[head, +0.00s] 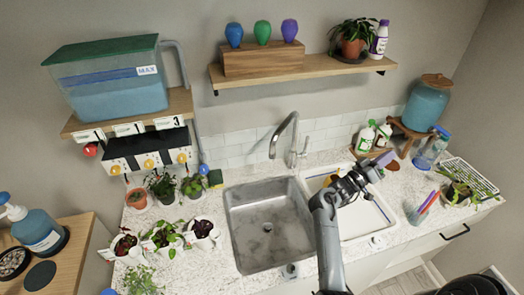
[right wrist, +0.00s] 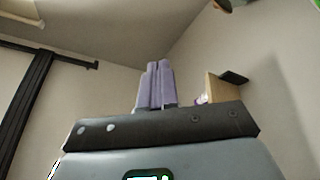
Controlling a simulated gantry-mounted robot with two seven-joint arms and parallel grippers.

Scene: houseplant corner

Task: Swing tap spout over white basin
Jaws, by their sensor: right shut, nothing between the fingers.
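The silver tap (head: 294,140) stands on the counter behind the two basins. Its arched spout (head: 281,130) points left and forward, with its tip above the back edge of the grey steel basin (head: 245,245). The white basin (head: 352,229) lies to the right, partly covered by my right arm. My right gripper (head: 385,159) is above the back right part of the white basin, right of the tap and apart from it. Its lavender fingers are closed together and empty, as they also show in the right wrist view (right wrist: 155,85). My left gripper is not in view.
Soap bottles (head: 365,137) stand behind my right gripper, near a wooden stand with a blue jar (head: 427,105). A cup with sticks (head: 419,213) and a drying rack (head: 466,176) are at the right. Potted plants (head: 163,189) line the left. Space between tap and gripper looks clear.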

